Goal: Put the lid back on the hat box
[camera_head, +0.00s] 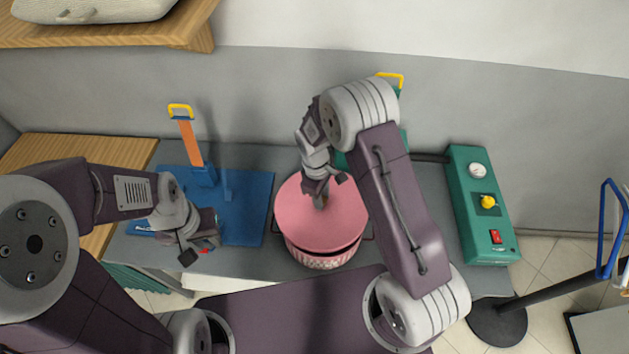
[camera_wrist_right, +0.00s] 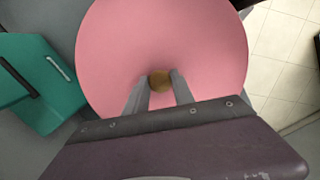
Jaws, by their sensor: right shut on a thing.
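The round pink lid (camera_head: 300,218) lies over the pink patterned hat box (camera_head: 322,262) on the grey counter. A dark gap shows between the lid and the box along the front right; I cannot tell whether the lid is fully seated. My right gripper (camera_head: 322,196) is shut on the lid's knob, a small brownish knob (camera_wrist_right: 159,80) at the middle of the lid in the right wrist view, where the lid (camera_wrist_right: 110,45) fills the top. My left gripper (camera_head: 202,250) is over the front of the blue mat, apart from the box; its jaws are unclear.
A blue mat (camera_head: 245,215) with an orange-handled blue device (camera_head: 192,150) is to the left. A green control box (camera_head: 478,205) with a red switch stands at the right. A green thing (camera_wrist_right: 40,80) is beside the lid in the wrist view. A wooden shelf (camera_head: 120,35) overhangs at top left.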

